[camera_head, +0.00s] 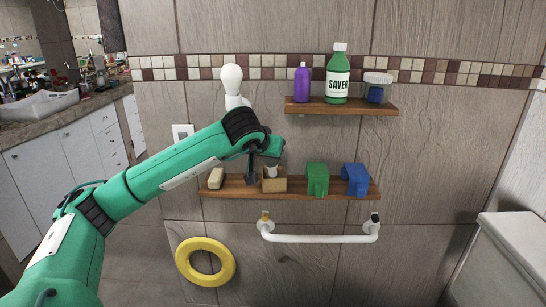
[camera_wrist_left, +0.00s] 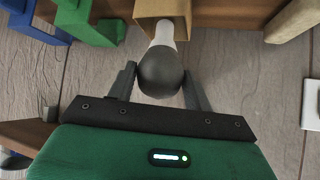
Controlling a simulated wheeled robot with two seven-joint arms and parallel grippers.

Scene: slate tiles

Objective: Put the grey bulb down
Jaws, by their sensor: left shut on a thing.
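The grey bulb (camera_wrist_left: 160,72) has a dark round globe and a white base. In the left wrist view it lies between the two fingers of my left gripper (camera_wrist_left: 158,76), which is shut on it. The white base points toward the open cardboard box (camera_wrist_left: 160,9). In the head view my left gripper (camera_head: 263,166) is over the lower shelf (camera_head: 228,189), and the bulb's white base (camera_head: 271,171) shows at the top of the box (camera_head: 274,184). Whether the base touches the box I cannot tell. My right gripper is not in view.
The upper shelf (camera_head: 345,107) holds bottles and a jar. A white bulb (camera_head: 231,78) is on the wall, left. A white rail (camera_head: 320,238) runs below.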

